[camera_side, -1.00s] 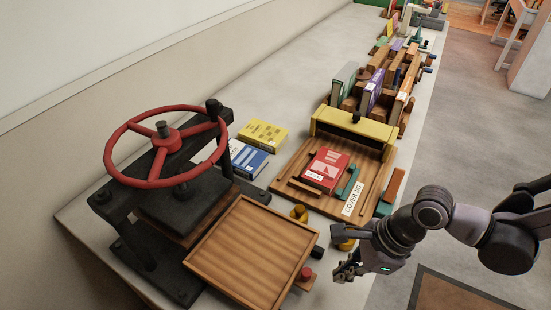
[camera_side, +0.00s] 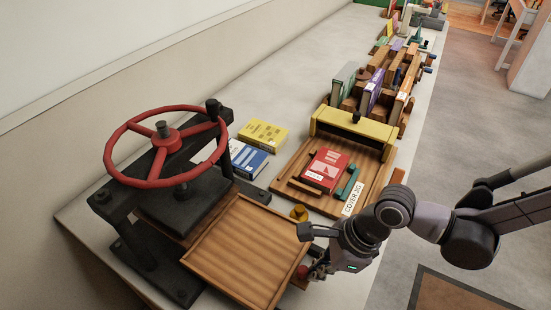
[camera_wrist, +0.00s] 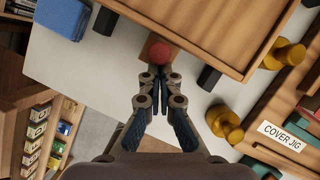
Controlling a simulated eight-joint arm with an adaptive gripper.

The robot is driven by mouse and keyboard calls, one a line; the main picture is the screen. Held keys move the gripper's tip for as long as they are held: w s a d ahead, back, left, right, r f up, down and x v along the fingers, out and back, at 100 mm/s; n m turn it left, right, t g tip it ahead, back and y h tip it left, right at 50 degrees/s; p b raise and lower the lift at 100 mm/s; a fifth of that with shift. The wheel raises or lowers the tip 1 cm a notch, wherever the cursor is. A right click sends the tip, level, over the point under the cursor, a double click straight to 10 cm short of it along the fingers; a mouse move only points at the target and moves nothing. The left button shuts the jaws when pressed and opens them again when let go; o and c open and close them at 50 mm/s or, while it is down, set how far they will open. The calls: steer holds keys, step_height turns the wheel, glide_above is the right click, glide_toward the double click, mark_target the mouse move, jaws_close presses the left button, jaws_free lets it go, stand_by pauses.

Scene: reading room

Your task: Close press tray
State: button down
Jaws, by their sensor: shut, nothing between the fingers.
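The wooden press tray (camera_side: 232,243) is slid well out from under the black press, and its bed is empty. It also shows in the wrist view (camera_wrist: 204,32). My gripper (camera_side: 308,270) is at the tray's front edge. In the wrist view its fingertips (camera_wrist: 159,74) are together right at the knob, with nothing between them. They look in contact with the knob, or very nearly so.
The press has a red handwheel (camera_side: 165,148). Blue (camera_side: 247,160) and yellow (camera_side: 262,135) books lie behind the tray. The cover jig (camera_side: 285,190) with a red book (camera_side: 325,168) is to the right. Brass pieces (camera_wrist: 224,122) stand near my gripper.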

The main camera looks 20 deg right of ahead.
mark_target(263, 240)
steer(key=w+a, duration=1.1)
steer(key=a, duration=0.1)
steer(key=shift+w, duration=0.4)
steer(key=d, duration=0.1)
steer(key=s+d, duration=0.1)
steer(key=d, duration=0.2)
steer(key=shift+s+d, duration=0.2)
steer(key=shift+s, duration=0.1)
steer(key=v, duration=1)
steer(key=d+r+n+t, duration=0.1)
steer(key=d+r+n, duration=0.15)
steer(key=d, duration=0.35)
steer(key=d+r+n+t+h, duration=0.1)
steer(key=d+n, duration=0.3)
steer(key=d, duration=0.2)
steer(key=d+r+n+t, duration=0.1)
steer(key=d+r+n, duration=0.15)
steer(key=d, duration=0.35)
steer(key=s+d+n+t+h, duration=0.1)
steer(key=s+d+n, duration=0.1)
steer(key=d+n, duration=0.2)
steer(key=s+d+f+n+t+h, duration=0.1)
steer(key=s+d+n, duration=0.2)
steer(key=d, duration=0.5)
steer(key=s+d+n+h, duration=0.1)
steer(key=s+d+n, duration=0.1)
steer(key=d+n, duration=0.3)
steer(key=shift+s+d+f+n+t, duration=0.2)
steer(key=shift+d+n+t, duration=0.15)
steer(key=shift+d, duration=0.25)
